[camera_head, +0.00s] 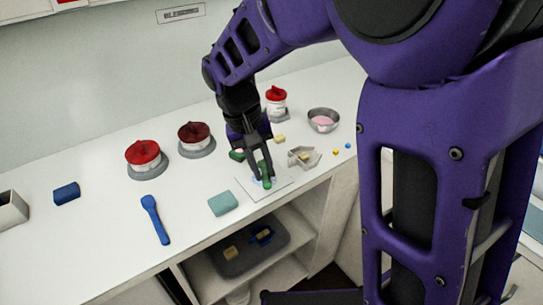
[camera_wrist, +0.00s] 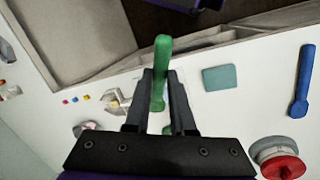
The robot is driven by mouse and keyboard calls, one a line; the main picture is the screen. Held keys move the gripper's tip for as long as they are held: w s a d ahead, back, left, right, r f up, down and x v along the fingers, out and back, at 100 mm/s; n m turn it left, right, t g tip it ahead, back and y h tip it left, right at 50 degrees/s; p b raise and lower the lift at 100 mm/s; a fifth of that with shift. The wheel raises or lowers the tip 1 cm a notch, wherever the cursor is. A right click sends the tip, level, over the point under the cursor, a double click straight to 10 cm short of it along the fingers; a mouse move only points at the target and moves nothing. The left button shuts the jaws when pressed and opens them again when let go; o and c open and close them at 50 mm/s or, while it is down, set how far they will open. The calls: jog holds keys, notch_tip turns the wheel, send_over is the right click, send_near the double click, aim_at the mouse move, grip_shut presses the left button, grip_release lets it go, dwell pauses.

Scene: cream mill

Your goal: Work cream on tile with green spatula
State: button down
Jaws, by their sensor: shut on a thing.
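My gripper (camera_head: 262,176) points down over the pale square tile (camera_head: 282,188), near the counter's front edge. It is shut on the green spatula (camera_head: 267,184), which shows between and below the fingers. In the wrist view the green spatula (camera_wrist: 162,58) stands out past the fingertips of my gripper (camera_wrist: 160,85). A bluish patch, perhaps the cream, shows on the tile beside the fingers. The fingers and spatula hide part of the tile, and I cannot tell whether the spatula touches it.
A teal block (camera_head: 223,203) lies left of the tile, with a blue spatula (camera_head: 155,220) farther left. A grey angular piece (camera_head: 303,157) lies close on the right. Red-topped tubs (camera_head: 143,155) and a metal bowl (camera_head: 324,121) stand behind. Open shelves (camera_head: 300,240) are below the front edge.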

jog(key=shift+s+d+f, duration=0.1)
jog(key=shift+s, duration=0.05)
jog(key=shift+a+b+x, duration=0.25)
jog(key=shift+b+x, duration=0.7)
jog(key=shift+x, duration=0.2)
jog(key=shift+a+b+x, duration=0.25)
jog(key=shift+b+x, duration=0.65)
jog(key=shift+x, duration=0.25)
jog(key=shift+b+x, duration=0.4)
jog(key=shift+x, duration=0.45)
jog(key=shift+a, duration=0.35)
jog(key=shift+d+f+p, duration=0.1)
jog(key=shift+d+p, duration=0.45)
jog(key=shift+d, duration=0.6)
dwell(2.4)
